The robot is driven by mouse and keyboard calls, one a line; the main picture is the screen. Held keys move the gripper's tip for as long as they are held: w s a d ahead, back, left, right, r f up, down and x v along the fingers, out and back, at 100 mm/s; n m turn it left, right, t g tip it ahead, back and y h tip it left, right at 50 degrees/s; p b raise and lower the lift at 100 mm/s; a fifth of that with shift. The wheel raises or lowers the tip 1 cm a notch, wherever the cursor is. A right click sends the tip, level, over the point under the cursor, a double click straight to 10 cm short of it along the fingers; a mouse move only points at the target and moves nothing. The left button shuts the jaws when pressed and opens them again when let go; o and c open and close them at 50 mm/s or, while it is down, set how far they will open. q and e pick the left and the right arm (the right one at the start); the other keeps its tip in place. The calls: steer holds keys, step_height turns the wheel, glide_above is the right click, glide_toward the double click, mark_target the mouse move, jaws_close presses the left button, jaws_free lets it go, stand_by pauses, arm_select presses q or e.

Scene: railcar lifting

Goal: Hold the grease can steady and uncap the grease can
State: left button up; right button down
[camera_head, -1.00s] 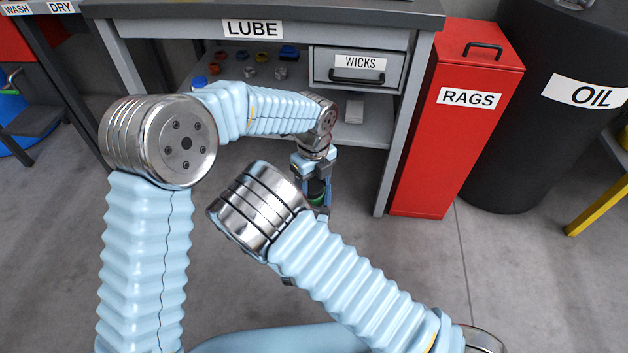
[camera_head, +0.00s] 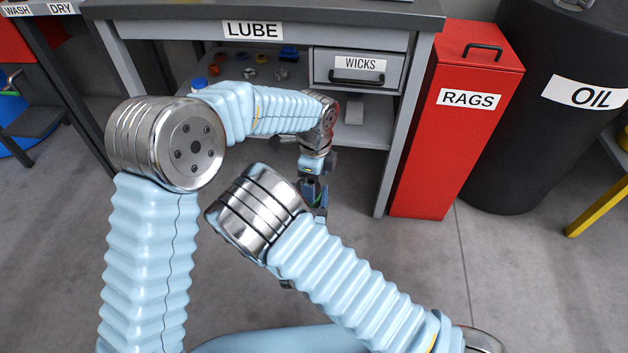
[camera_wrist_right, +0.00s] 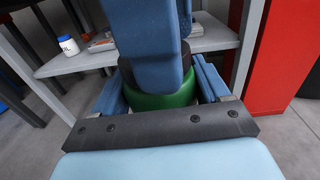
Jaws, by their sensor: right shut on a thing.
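The grease can (camera_wrist_right: 165,101) is green and shows in the right wrist view between the blue fingers of my right gripper (camera_wrist_right: 160,88), which is shut on it. A dark part (camera_wrist_right: 188,58), apparently the can's top, shows above the green body. My left gripper (camera_head: 314,194) comes down from above in the head view. In the right wrist view one large blue finger of it covers most of the can's top, so its grip on the cap is hidden. In the head view my right gripper is mostly hidden behind my right arm.
The LUBE bench (camera_head: 400,20) stands behind, with a WICKS drawer (camera_head: 355,68) and a lower shelf (camera_head: 372,125) holding small parts. A white jar with a blue lid (camera_wrist_right: 68,45) sits on that shelf. A red RAGS bin (camera_head: 455,130) and a black OIL drum (camera_head: 530,120) stand to the right.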

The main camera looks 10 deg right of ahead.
arm_select(q)
steer(key=shift+a, duration=0.1)
step_height(320, 180, up, 4)
steer(key=shift+r, duration=0.2)
steer(key=shift+s+a+r+m+g, duration=0.1)
steer(key=shift+s+m+g, duration=0.25)
steer(key=shift+m, duration=0.75)
steer(key=shift+r+m, duration=0.25)
steer(key=shift+m, duration=0.35)
steer(key=r+m, duration=0.1)
steer(key=a+r+m, duration=0.1)
steer(key=m, duration=0.1)
steer(key=shift+w, duration=0.15)
step_height(320, 180, down, 7)
steer(key=shift+f, duration=0.2)
